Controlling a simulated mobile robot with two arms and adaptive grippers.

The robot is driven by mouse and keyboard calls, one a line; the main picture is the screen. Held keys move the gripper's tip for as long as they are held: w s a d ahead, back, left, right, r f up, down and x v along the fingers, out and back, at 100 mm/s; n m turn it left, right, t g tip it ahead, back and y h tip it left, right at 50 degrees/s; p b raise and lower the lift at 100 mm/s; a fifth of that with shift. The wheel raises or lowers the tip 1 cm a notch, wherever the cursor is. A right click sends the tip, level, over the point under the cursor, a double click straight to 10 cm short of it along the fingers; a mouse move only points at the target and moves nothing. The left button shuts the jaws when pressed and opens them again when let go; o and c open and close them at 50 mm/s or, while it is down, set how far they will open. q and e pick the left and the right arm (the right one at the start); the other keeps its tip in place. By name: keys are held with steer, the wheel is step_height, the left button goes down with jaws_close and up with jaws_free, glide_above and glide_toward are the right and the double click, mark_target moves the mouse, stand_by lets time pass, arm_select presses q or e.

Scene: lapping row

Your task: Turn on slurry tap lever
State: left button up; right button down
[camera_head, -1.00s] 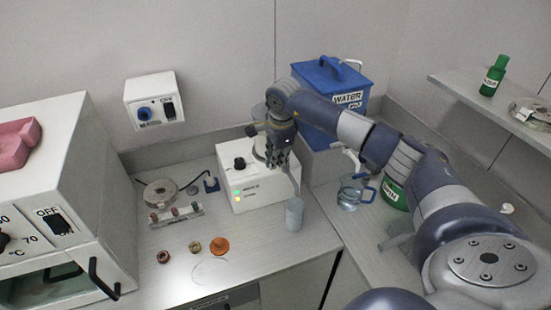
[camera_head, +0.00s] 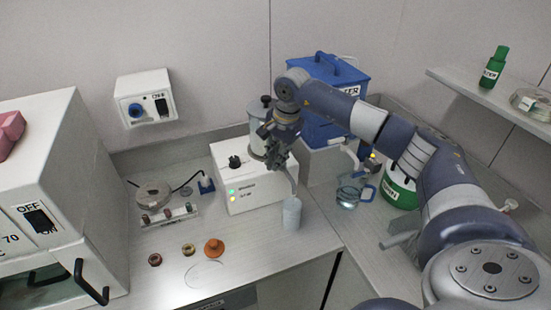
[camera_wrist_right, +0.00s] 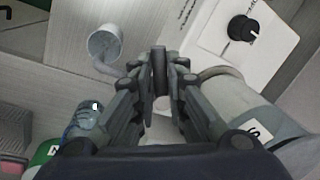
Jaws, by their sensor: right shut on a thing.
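My right gripper (camera_head: 277,158) is in front of the container and covers the tap area in the head view. In the right wrist view, my right gripper (camera_wrist_right: 160,80) is shut on a small dark upright piece, the tap lever (camera_wrist_right: 159,66). The cup (camera_wrist_right: 104,42) and container side (camera_wrist_right: 235,115) flank it there. My left gripper is out of view.
A glass jug (camera_head: 350,190), a green container (camera_head: 400,187) and a blue water tank (camera_head: 340,85) stand to the right. Small round pieces, including an orange one (camera_head: 214,248), lie at the front left. A switch box (camera_head: 145,99) hangs on the wall.

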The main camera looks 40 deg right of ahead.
steer(key=c, duration=1.6)
jaws_free()
step_height(320, 180, up, 12)
steer(key=s, duration=0.2)
steer(key=shift+d, duration=0.35)
steer(key=shift+s+f, duration=0.1)
